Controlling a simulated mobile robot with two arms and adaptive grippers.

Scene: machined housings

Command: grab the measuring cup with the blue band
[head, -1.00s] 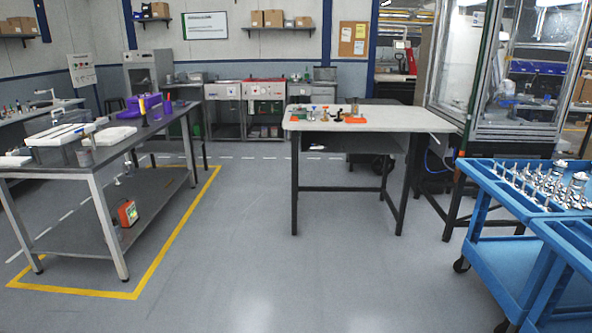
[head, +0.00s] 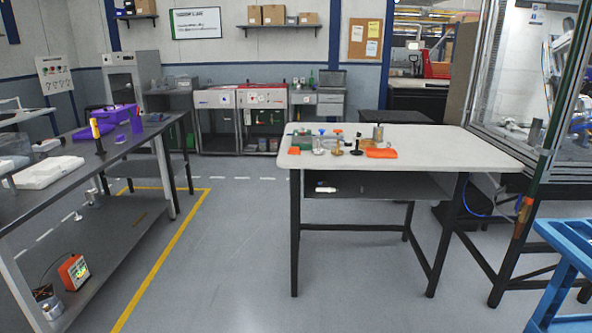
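Several small items stand on a white-topped table (head: 450,142) ahead of me. Among them is a small clear or metallic item with a blue part (head: 319,143), near the left end of the group. It is too small to tell whether it is the measuring cup with the blue band. Beside it are an item with an orange top (head: 338,142), a small black item (head: 356,149) and a grey cylinder (head: 377,133). Neither of my grippers shows in the head view.
An orange flat piece (head: 381,153) lies on the white table, whose right half is bare. A dark workbench (head: 85,160) stands left, a glass-walled machine (head: 515,80) right, and part of a blue cart (head: 568,255) lower right. The floor (head: 230,260) before the table is clear.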

